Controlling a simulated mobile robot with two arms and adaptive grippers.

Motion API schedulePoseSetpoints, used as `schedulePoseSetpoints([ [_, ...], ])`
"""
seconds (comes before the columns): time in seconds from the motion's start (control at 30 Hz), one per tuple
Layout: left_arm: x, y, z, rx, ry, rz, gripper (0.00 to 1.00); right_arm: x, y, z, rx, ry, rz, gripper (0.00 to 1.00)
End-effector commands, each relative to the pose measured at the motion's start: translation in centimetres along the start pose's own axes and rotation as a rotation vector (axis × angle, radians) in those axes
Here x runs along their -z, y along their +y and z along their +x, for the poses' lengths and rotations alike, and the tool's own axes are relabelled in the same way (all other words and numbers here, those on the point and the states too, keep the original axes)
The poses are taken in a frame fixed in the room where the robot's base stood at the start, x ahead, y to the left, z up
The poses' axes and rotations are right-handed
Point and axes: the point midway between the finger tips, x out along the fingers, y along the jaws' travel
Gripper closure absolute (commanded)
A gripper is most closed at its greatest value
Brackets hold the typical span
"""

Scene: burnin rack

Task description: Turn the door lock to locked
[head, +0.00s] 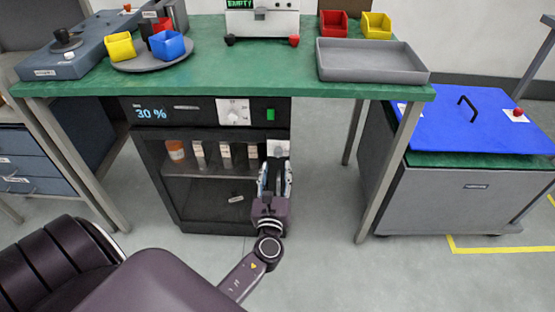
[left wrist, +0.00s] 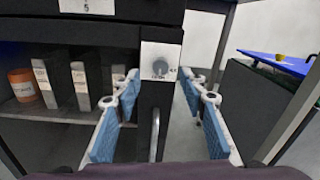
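The door lock is a grey round knob (left wrist: 161,66) on a white square plate, on the right front edge of a dark cabinet (head: 205,215) under the green bench. In the head view the lock plate (head: 279,148) is just beyond my left gripper (head: 275,170), and the knob itself is partly hidden. In the left wrist view my left gripper (left wrist: 165,95) is open, its blue-padded fingers on either side below the knob, apart from it and holding nothing. A vertical metal handle (left wrist: 155,135) lies between the fingers. My right gripper is not in view.
A panel above has a dial (head: 233,112) and a "30 %" display. A bench leg (head: 388,175) and a blue-topped cart (head: 475,120) stand right; floor between is clear.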

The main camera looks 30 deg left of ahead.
Motion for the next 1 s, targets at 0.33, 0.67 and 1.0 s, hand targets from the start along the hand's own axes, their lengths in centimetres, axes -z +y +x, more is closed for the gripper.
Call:
schedulePoseSetpoints([
  [0.33, 0.1, 0.0, 5.2, 0.000, 0.001, -0.003, 0.61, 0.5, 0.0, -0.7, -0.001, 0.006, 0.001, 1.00],
  [0.67, 0.1, 0.0, 5.9, 0.000, 0.003, -0.004, 0.61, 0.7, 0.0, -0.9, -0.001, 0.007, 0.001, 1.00],
  [1.0, 0.1, 0.0, 5.9, 0.000, 0.003, -0.005, 0.91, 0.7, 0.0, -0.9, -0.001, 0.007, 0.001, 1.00],
])
